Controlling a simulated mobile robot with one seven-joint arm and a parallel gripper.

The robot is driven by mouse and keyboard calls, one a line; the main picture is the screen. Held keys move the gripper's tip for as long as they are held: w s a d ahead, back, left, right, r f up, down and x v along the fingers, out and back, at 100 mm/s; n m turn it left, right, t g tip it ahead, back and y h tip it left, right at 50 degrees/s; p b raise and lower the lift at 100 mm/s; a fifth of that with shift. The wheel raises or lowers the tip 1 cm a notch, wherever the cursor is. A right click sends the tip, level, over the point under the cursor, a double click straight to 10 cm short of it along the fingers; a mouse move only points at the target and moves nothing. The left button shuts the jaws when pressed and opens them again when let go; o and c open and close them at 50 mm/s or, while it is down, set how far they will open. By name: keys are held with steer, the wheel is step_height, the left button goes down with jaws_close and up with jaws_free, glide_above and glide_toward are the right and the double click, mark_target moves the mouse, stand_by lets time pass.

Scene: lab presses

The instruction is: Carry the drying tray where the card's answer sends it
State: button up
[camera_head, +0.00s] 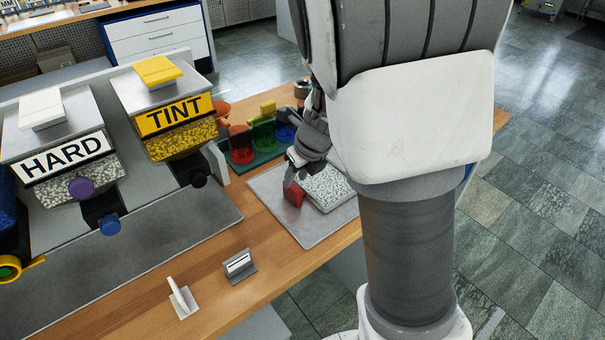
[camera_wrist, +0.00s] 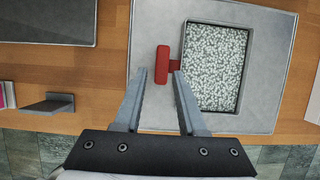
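The drying tray is a shallow rectangular tray (camera_head: 328,188) filled with white and grey speckled pellets, with a red handle (camera_head: 294,194) on its left side. It lies flat on a grey mat. In the wrist view the tray (camera_wrist: 215,68) is right of centre and its red handle (camera_wrist: 163,64) is near the middle. My gripper (camera_wrist: 158,74) is open, with its fingertips on either side of the handle's near end; I cannot tell whether they touch it. A small card in a grey stand (camera_head: 240,264) is on the bench; its writing is too small to read.
Hoppers labelled HARD (camera_head: 62,158) and TINT (camera_head: 175,118) stand at left behind a dark mat (camera_head: 150,250). Red, green and blue cups (camera_head: 262,132) stand in a green rack behind the tray. A white upright piece (camera_head: 180,296) stands near the front edge. Wood is bare between mats.

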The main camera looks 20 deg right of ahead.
mark_target(293, 186)
steer(key=shift+b+x, duration=1.6)
steer(key=shift+x, duration=1.45)
steer(key=shift+d+r, duration=0.1)
steer(key=shift+d, duration=0.05)
jaws_close()
